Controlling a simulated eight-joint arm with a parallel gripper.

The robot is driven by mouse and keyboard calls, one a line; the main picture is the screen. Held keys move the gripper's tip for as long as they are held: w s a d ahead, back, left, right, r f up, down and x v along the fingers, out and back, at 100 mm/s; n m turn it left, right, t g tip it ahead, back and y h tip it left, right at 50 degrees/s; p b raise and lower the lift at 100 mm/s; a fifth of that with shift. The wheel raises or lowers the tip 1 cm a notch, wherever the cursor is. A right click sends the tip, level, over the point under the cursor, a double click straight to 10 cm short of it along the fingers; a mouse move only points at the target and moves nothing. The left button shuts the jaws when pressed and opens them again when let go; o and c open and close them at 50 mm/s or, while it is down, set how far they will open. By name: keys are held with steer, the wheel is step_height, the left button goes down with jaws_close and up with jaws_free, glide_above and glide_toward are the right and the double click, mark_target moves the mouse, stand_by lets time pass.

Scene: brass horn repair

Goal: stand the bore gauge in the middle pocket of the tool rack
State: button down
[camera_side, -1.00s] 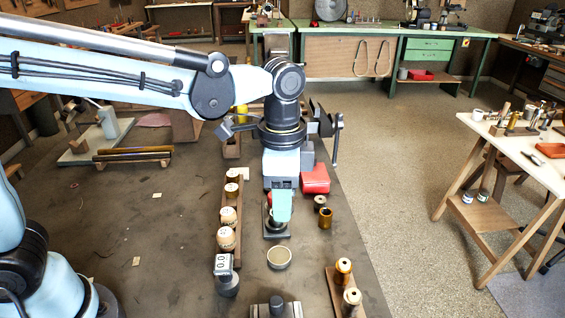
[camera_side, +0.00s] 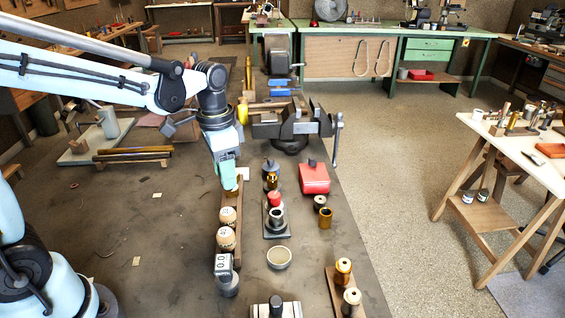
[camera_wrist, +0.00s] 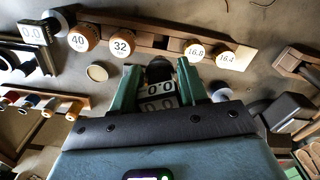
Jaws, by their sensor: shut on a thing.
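My gripper (camera_side: 229,186), with green fingers, is shut on a dark piece with a white face of digits, which I take for the bore gauge (camera_wrist: 160,96). In the wrist view it sits between the fingers. In the side view the fingers hide most of it. The tool rack appears to be the long wooden strip (camera_wrist: 150,40), with round pieces marked 40 (camera_wrist: 83,38), 32 (camera_wrist: 121,42), 16.8 (camera_wrist: 194,50) and 16.4 (camera_wrist: 226,59). A wider gap lies between 32 and 16.8. My gripper is over the strip's far part in the side view; contact cannot be told.
A block reading 0.0 (camera_wrist: 33,33) stands at the strip's near end. A bowl (camera_side: 279,258), a black stand (camera_side: 276,232), a red box (camera_side: 314,180) and a vise (camera_side: 290,128) are to the right. A low wooden board (camera_side: 336,292) holds cylinders. Bench left of the strip is mostly clear.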

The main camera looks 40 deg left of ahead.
steer(key=shift+a, duration=0.15)
steer(key=shift+f, duration=2.4)
steer(key=shift+f, duration=1.8)
steer(key=shift+c, duration=1.1)
jaws_free()
steer(key=shift+r, duration=0.1)
steer(key=shift+r, duration=3.45)
